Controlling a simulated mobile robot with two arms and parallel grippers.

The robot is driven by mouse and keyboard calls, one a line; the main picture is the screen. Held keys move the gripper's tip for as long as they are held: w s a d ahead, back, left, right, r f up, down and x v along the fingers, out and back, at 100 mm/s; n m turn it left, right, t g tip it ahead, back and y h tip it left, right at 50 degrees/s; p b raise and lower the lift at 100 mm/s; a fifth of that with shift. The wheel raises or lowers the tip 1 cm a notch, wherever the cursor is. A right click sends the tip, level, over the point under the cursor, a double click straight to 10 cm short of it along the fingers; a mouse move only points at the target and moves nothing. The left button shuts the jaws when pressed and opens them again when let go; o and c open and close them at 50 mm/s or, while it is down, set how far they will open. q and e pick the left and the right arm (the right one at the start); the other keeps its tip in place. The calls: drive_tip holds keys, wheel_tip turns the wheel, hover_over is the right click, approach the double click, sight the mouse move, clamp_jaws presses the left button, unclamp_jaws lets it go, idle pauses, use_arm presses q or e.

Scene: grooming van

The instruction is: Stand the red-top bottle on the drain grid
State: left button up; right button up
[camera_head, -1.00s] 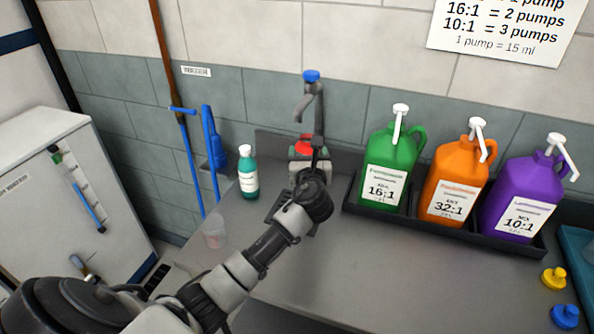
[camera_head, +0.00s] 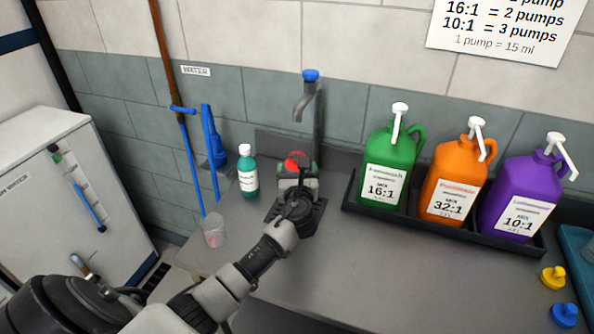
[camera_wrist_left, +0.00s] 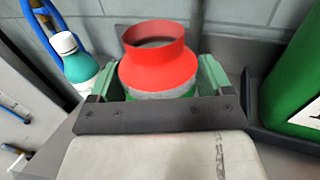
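The red-top bottle (camera_head: 295,160) is below the tap, partly hidden behind my left gripper. In the left wrist view its red top (camera_wrist_left: 160,68) has an open round neck, with a grey band and a little green below. My left gripper (camera_head: 298,168) is shut on it, with one green finger on each side in the wrist view (camera_wrist_left: 158,82). The dark drain grid (camera_head: 317,214) lies on the counter under the gripper and is mostly covered by it. I cannot tell whether the bottle's base touches the grid. My right gripper is not in view.
A teal bottle (camera_head: 248,174) stands close on the left, and a clear cup (camera_head: 214,231) is nearer. The tap (camera_head: 309,98) hangs above. A black tray (camera_head: 351,199) with green, orange and purple jugs stands right. The counter's front middle is clear.

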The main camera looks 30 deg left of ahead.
use_arm(q)
drive_tip(key=shift+o, duration=1.2)
drive_tip(key=b+v, duration=0.1)
drive_tip(key=v, duration=1.1)
drive_tip(key=shift+r, duration=0.15)
